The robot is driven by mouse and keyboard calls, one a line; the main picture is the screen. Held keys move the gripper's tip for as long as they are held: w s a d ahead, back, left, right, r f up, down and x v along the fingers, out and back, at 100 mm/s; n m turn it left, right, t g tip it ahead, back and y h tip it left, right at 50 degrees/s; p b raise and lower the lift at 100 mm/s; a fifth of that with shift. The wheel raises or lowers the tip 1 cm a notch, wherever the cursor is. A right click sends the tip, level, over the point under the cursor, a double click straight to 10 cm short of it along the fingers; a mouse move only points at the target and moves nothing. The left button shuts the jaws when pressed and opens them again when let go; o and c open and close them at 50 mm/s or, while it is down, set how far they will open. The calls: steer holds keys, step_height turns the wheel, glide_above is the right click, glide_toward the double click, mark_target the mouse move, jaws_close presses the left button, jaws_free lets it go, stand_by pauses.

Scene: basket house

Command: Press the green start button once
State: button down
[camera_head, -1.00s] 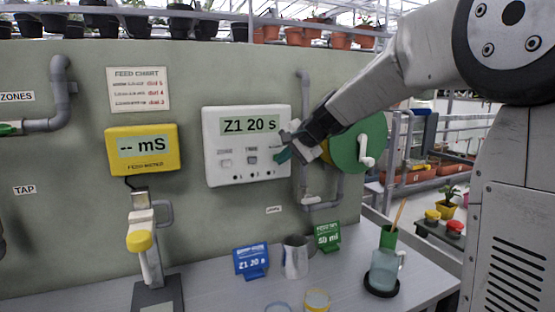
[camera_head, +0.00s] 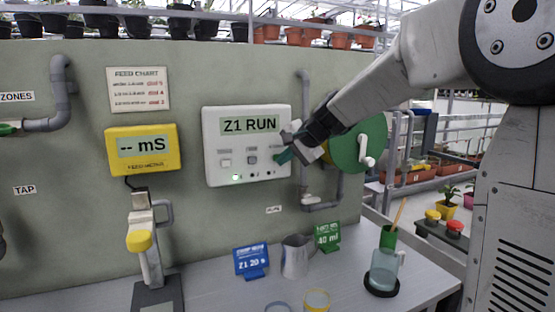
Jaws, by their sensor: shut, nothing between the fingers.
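The white control box (camera_head: 212,130) is on the grey-green wall, and its screen (camera_head: 249,124) reads "Z1 RUN". A green light (camera_head: 236,178) glows low on its left side. Two small buttons, one pale (camera_head: 225,162) and one grey (camera_head: 252,160), show on its face. My gripper (camera_head: 285,156) is shut and empty, its tips at the right part of the box's face. The green start button cannot be made out; my gripper covers that area. I cannot tell whether the tips touch the box.
A green hose reel (camera_head: 370,140) is on the wall behind my gripper. A yellow meter (camera_head: 165,138) hangs left of the box. Below, the bench (camera_head: 220,290) holds a blue card (camera_head: 251,260), a green card (camera_head: 327,237), a metal jug (camera_head: 296,256) and a bottle (camera_head: 383,270).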

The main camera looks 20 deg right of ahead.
steer(key=shift+s, duration=0.25)
steer(key=s, duration=0.5)
stand_by(0.4)
stand_by(0.6)
steer(key=s+a+f+n+g+h, duration=0.1)
steer(key=s+f+n+g, duration=0.1)
steer(key=s, duration=1)
steer(key=s+a+f+n+g+h, duration=0.1)
steer(key=s+f+n, duration=0.4)
steer(key=s, duration=0.7)
steer(key=s+a+f+n+g+h, duration=0.1)
steer(key=s+a+f+n+g, duration=0.2)
steer(key=s, duration=0.9)
steer(key=shift+f+n+g+h, duration=0.4)
steer(key=shift+f+n+g, duration=0.15)
steer(key=shift+g, duration=0.35)
